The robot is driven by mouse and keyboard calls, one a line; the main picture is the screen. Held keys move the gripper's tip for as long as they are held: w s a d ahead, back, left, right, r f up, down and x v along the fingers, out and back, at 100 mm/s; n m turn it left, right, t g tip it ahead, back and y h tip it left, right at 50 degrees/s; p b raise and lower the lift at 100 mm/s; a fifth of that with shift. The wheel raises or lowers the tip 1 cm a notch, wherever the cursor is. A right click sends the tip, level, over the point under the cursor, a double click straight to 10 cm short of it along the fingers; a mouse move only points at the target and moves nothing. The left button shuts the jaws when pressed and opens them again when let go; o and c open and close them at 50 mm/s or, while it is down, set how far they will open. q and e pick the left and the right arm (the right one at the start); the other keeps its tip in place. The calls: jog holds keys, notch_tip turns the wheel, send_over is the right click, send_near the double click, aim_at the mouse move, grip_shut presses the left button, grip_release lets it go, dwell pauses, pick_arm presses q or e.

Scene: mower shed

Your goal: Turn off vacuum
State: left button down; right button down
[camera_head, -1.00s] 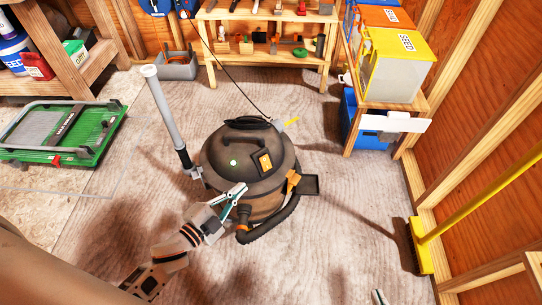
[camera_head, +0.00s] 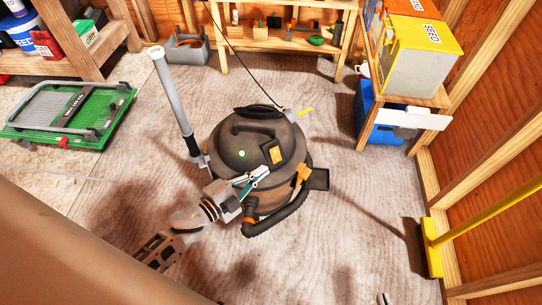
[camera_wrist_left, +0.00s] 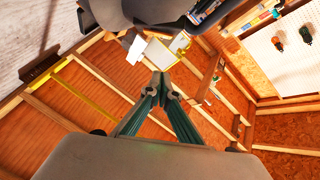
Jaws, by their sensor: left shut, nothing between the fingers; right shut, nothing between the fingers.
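The vacuum (camera_head: 262,150) is a dark, round canister standing on the floor in the middle of the head view. A small lit green-white button (camera_head: 241,153) shows on its domed top, and an orange label sits to the right of it. My left gripper (camera_head: 262,172) is shut and empty, at the vacuum's front side just below and right of the button; I cannot tell whether it touches. In the left wrist view the shut fingertips (camera_wrist_left: 161,78) show below the vacuum's dark edge (camera_wrist_left: 165,10). My right gripper (camera_head: 385,298) shows only as a small tip at the bottom edge.
A grey hose wand (camera_head: 172,95) stands upright left of the vacuum, and a black hose (camera_head: 285,215) curls at its front. A green folded platform (camera_head: 65,120) lies at left. A wooden shelf with seed bins (camera_head: 418,55) and a yellow broom (camera_head: 430,245) are at right.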

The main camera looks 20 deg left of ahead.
aim_at(276, 155)
pick_arm(q)
jog(key=w+f, duration=0.1)
jog(key=w, duration=0.1)
jog(key=w+f+b, duration=0.1)
jog(key=w, duration=0.2)
jog(key=w+f+b, duration=0.1)
jog(key=w, duration=0.2)
jog(key=shift+d+f, duration=0.1)
jog(key=shift+d, duration=0.1)
jog(key=shift+w+a, duration=0.25)
pick_arm(e)
jog(key=a, duration=0.1)
jog(key=w+a+r, duration=0.1)
jog(key=r, duration=0.1)
jog(key=shift+w+a+m+t+y, duration=0.3)
jog(key=shift+a+y, duration=0.1)
